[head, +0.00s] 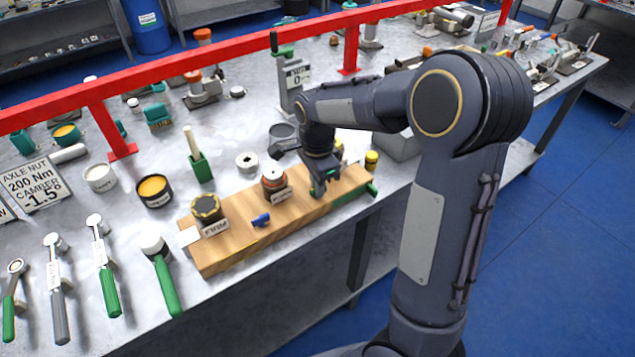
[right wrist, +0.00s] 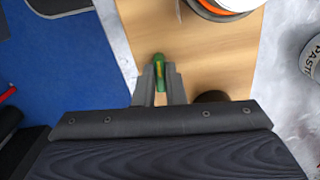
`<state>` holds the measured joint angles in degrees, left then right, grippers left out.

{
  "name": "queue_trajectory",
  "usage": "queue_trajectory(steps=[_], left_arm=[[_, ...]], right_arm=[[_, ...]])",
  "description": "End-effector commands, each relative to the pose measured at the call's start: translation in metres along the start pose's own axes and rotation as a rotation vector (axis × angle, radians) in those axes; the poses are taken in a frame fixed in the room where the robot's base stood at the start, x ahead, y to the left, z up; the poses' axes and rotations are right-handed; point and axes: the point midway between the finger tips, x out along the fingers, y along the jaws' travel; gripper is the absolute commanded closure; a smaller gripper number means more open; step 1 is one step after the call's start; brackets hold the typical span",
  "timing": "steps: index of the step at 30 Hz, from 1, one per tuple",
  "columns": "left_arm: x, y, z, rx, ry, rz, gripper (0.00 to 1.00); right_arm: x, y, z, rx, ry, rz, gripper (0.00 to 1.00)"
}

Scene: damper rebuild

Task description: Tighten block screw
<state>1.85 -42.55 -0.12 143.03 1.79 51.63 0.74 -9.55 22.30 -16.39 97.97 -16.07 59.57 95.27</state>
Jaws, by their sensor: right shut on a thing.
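A long wooden block (head: 262,236) lies near the bench's front edge in the head view. Its bare wood also shows in the right wrist view (right wrist: 200,58). My right gripper (head: 322,190) is low over the block's right end, fingers pointing down. In the right wrist view my right gripper (right wrist: 160,72) is shut on a small green piece (right wrist: 159,57) with a yellow mark, at the block's edge. I cannot tell if this is the block screw. A green part (head: 372,189) shows at the block's right end in the head view. My left gripper is not in view.
On the block stand a dark, yellow-marked puck (head: 206,208), a red-and-white stack (head: 274,181) and a small blue piece (head: 260,220). Green-handled tools (head: 165,285) lie at left. A red rail (head: 190,68) crosses behind. A paste tub (right wrist: 313,58) stands beside the block.

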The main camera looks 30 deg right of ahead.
Motion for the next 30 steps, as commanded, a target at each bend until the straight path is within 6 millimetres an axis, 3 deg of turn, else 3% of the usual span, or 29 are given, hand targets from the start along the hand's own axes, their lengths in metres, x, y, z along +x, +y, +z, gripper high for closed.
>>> queue_trajectory(steps=[8,9,13,23,30], left_arm=[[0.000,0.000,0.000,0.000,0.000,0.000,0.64],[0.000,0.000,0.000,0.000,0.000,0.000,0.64],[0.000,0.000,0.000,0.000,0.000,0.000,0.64],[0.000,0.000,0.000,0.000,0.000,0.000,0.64],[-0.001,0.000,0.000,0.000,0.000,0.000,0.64]], right_arm=[[-0.001,-0.001,-0.001,0.000,0.001,-0.004,1.00],[-0.001,-0.001,-0.001,0.000,0.001,-0.004,0.85],[-0.001,-0.001,0.000,-0.001,0.001,-0.003,0.68],[-0.004,-0.001,0.000,-0.001,0.000,-0.002,0.68],[-0.041,-0.001,0.000,-0.002,0.000,-0.006,0.68]])
